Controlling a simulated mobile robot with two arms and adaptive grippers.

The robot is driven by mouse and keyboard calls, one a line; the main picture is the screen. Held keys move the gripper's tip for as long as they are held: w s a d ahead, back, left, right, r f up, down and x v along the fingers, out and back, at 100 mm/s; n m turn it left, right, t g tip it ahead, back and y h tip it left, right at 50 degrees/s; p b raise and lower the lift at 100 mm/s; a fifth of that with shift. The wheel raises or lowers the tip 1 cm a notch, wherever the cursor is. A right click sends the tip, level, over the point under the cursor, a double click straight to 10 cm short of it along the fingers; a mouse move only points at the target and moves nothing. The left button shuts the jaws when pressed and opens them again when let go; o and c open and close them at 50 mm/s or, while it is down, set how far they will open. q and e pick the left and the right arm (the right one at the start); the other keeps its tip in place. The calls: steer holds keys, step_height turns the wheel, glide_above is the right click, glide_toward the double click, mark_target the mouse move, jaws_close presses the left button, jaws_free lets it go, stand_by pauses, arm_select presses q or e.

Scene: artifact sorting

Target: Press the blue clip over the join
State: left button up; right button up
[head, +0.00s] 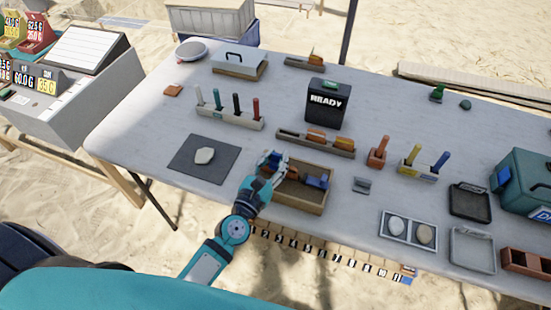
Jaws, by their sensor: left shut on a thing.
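My left gripper (270,164) reaches over the back left corner of an open wooden box (290,202). It is shut on a small blue piece, which looks like a blue clip; the fingers hide most of it. More blue pieces (316,182) lie inside the box at the right, beside an orange-brown one. A pale stone-like piece (205,156) lies on a dark grey mat (190,172), left of the gripper. I cannot make out a join on it. My right gripper is not in view.
Behind the box stand a black READY box (326,104) and a rack with orange pieces (300,139). A rack of coloured tools (230,120) stands behind the mat. At the right are a white tray with two stones (408,229) and a teal case (526,181).

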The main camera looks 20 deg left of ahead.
arm_select(q)
steer(key=shift+f, duration=0.2)
steer(key=o, duration=1)
steer(key=shift+s, duration=0.15)
steer(key=s, duration=0.4)
steer(key=s+a, duration=0.1)
steer(key=s, duration=0.6)
steer(key=shift+s+a, duration=0.35)
